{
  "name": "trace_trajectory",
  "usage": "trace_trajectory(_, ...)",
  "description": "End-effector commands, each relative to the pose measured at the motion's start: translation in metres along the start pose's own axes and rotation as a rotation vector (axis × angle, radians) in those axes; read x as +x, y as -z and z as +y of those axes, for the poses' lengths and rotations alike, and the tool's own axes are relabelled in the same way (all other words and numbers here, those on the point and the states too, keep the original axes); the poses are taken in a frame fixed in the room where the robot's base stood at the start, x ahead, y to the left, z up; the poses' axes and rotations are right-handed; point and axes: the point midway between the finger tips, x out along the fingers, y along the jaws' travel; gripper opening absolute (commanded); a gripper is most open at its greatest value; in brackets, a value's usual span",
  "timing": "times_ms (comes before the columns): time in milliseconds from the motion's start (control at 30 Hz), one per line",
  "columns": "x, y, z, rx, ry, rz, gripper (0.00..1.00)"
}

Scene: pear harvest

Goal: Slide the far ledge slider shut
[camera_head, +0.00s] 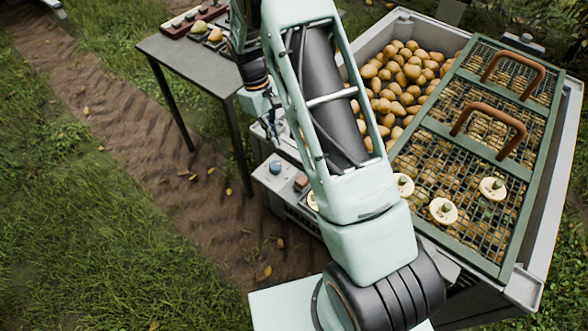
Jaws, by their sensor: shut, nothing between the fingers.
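A big grey bin (555,175) stands at the right, holding pears and a green-framed mesh cover (493,125). On its far rim, at the top right, sits a small grey fitting with a dark top (524,40). It may be the far ledge slider, but it is too small to tell its position. My gripper (272,132) is shut and empty, pointing down to the left of my arm, well away from that fitting. It is over the gap between the table and the bin's near side, partly dark and hard to make out.
Two brown handles (514,73) rise from the mesh cover. Several pale round discs with green knobs (443,210) sit on it. A control box (290,190) has a blue knob and reddish button. A grey table (190,55) holds a fruit rack. My arm hides the bin's near left part.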

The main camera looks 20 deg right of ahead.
Motion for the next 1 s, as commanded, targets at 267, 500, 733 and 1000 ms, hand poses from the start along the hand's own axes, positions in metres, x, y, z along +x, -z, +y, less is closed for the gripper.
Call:
trace_trajectory(267, 0.002, 0.0, 0.0, 0.0, 0.0, 0.0, 0.0)
trace_trajectory(500, 0.034, -0.001, 0.0, 0.0, 0.001, -0.003, 0.0)
trace_trajectory(733, 0.085, -0.001, 0.0, 0.0, 0.001, -0.004, 0.0)
trace_trajectory(1000, 0.106, -0.025, 0.0, 0.001, 0.0, 0.0, 0.0)
